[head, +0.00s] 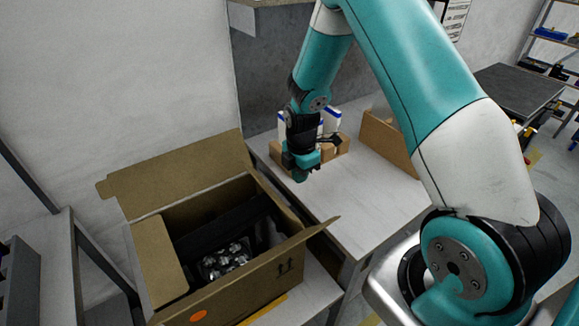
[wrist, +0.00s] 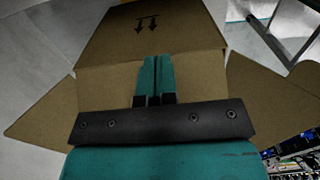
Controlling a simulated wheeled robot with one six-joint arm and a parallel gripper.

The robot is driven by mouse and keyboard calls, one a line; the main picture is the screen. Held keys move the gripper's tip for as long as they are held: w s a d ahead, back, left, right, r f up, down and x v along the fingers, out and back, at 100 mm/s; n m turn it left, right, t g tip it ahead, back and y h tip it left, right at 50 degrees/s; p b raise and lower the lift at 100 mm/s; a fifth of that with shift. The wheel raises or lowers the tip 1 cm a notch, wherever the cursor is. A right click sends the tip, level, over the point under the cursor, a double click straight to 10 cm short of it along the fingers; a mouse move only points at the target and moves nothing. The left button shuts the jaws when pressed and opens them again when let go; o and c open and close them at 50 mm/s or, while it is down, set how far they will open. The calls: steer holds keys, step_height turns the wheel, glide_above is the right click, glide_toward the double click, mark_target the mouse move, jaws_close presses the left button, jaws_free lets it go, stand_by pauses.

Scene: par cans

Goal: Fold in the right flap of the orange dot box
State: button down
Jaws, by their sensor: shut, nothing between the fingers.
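The open cardboard box (head: 240,295) stands at the lower left in the head view, with an orange dot (head: 198,315) on its front. My gripper (head: 300,175) is shut and empty, to the right of and beyond the box. In the wrist view my gripper (wrist: 154,62) points at the arrow-marked side of the box (wrist: 150,30), its fingers in front of cardboard; contact cannot be told.
Dark and silvery things (head: 225,260) lie inside the box. A pale table (head: 350,185) at the right bears small cartons and an open cardboard tray (head: 385,140).

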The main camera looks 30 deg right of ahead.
step_height(320, 180, up, 9)
steer(key=p, duration=0.6)
steer(key=shift+f, duration=0.2)
steer(key=shift+a, duration=0.1)
steer(key=s+a+r+m+y+b, duration=0.2)
steer(key=s+a+r+m+b, duration=0.5)
steer(key=a+r, duration=0.4)
steer(key=s+a+r+m+y+b, duration=0.1)
steer(key=s+a, duration=0.3)
steer(key=s, duration=0.4)
steer(key=s+a+r+m+y+b, duration=0.1)
steer(key=s+a+r+m+b, duration=0.1)
steer(key=s, duration=0.7)
steer(key=shift+a+m, duration=0.7)
steer(key=shift+a, duration=0.4)
steer(key=shift+r, duration=0.1)
